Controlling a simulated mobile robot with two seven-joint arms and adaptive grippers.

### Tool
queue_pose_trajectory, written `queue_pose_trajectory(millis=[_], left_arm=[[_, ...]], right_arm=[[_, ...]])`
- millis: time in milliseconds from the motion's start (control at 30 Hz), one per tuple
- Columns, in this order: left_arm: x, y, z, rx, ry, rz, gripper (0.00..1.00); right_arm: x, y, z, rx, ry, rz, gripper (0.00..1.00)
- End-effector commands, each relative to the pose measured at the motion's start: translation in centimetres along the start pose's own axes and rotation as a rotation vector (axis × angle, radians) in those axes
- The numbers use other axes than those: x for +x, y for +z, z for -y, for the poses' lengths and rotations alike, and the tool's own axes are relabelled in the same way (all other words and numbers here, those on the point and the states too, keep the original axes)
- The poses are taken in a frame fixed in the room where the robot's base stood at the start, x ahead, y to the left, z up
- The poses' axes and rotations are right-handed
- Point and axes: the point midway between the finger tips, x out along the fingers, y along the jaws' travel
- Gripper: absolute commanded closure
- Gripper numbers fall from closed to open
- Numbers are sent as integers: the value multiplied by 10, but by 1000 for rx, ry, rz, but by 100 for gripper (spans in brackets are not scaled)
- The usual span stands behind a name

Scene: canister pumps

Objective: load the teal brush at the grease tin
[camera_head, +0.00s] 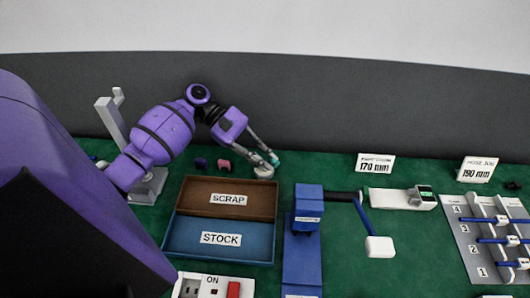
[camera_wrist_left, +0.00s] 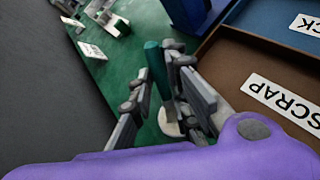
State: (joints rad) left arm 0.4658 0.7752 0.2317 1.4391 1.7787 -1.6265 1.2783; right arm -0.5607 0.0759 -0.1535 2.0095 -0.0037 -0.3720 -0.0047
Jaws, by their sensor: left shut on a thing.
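The teal brush (camera_wrist_left: 156,68) is held between the fingers of my left gripper (camera_wrist_left: 165,105), its teal handle leaning up between them in the left wrist view. In the head view, a bit of the brush (camera_head: 274,160) shows at the tips of my left gripper (camera_head: 264,158), just above the grease tin (camera_head: 264,172). The tin is small, round and pale, behind the trays' right corner. In the wrist view, the tin (camera_wrist_left: 168,124) lies under the brush's lower end. I cannot tell whether the bristles touch the grease. My right gripper is not in view.
The brown SCRAP tray (camera_head: 188,196) and blue STOCK tray (camera_head: 172,238) lie in front of the tin. A blue stand (camera_head: 308,200) with a crank is to the right. Two small purple and pink pieces (camera_head: 223,165) lie left of the gripper. Green mat is clear behind the stand.

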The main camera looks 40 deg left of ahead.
Motion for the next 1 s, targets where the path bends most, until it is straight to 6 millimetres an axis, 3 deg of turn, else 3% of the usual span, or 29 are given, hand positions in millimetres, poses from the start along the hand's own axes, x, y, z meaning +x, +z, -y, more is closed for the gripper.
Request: queue_pose_trajectory(millis=[1000], left_arm=[[1,-2,2,-5,-2,-2,100]], right_arm=[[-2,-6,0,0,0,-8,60]])
